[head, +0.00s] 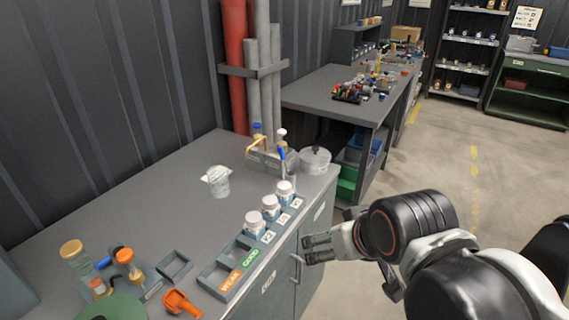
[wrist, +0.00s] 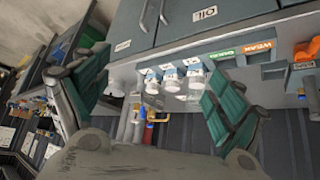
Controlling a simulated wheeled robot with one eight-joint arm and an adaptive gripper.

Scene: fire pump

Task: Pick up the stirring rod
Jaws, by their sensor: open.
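I cannot pick out the stirring rod for certain. A thin upright blue-topped piece (head: 282,154) stands at the front of the small grey caddy (head: 262,163) at the counter's back right, and may be it. My gripper (head: 309,249) is open and empty beside the counter's front edge, right of the row of white jars and apart from the caddy. In the wrist view, the open fingers (wrist: 150,80) frame the jars and the counter edge. Small blue and yellow pieces (wrist: 150,115) show beyond the jars there, too small to tell apart.
Several white-lidded jars (head: 270,206) stand along the counter's front edge. A white beaker (head: 217,181) stands mid-counter and a round clear container (head: 314,160) by the right end. Bare counter (head: 150,195) surrounds the beaker.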

